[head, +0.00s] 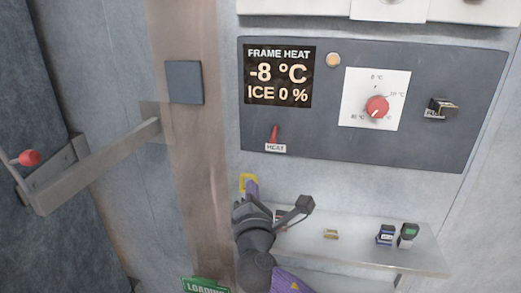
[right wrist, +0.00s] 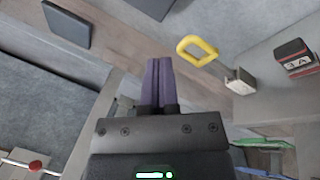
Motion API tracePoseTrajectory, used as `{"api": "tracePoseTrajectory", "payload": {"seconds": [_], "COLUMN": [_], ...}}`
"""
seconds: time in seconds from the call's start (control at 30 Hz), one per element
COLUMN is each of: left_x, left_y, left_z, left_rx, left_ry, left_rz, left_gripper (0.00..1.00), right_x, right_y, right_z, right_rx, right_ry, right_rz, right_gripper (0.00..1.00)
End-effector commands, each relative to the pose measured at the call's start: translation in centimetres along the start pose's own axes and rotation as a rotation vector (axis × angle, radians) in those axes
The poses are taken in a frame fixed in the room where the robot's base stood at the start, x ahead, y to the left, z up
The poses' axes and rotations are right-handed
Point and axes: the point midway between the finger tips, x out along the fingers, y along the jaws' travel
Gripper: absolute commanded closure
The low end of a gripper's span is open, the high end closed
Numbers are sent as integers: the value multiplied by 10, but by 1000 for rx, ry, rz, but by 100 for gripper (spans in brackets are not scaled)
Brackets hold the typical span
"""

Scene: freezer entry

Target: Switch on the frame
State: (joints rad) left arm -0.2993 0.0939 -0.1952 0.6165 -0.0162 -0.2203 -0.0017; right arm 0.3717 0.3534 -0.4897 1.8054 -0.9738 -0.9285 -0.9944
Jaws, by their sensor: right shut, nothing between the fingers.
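The dark control panel (head: 300,165) is on the wall in the head view. Its display (head: 279,78) reads FRAME HEAT, -8 °C, ICE 0 %. Below it is a red toggle labelled HEAT (head: 273,134), its tip up. A pale orange round lamp (head: 333,60) sits right of the display. A red knob (head: 377,107) sits on a white temperature dial. At the right is a labelled fuse holder (head: 440,107), its details too small to tell. My right gripper (head: 251,186) is below the toggle, apart from it; its purple fingers (right wrist: 158,62) are shut and empty. My left gripper is out of view.
A red-knobbed lever (head: 30,158) juts at left.

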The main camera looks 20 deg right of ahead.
Motion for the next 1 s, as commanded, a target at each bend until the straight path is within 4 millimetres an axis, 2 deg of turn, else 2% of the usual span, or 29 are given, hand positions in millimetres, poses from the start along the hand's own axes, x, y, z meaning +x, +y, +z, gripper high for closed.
{"api": "tracePoseTrajectory", "payload": {"seconds": [0.1,0.47,0.57,0.93,1.0], "left_x": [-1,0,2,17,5], "left_y": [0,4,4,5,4], "left_z": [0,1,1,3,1], "left_rx": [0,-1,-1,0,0], "left_ry": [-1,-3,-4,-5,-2], "left_rz": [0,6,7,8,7], "left_gripper": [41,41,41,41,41], "right_x": [0,5,19,100,97], "right_y": [10,10,10,10,14], "right_z": [8,8,8,9,23], "right_rx": [-14,-14,-15,-14,-14], "right_ry": [-25,-25,-27,-26,-25], "right_rz": [23,23,23,21,21], "right_gripper": [100,100,100,100,100]}}
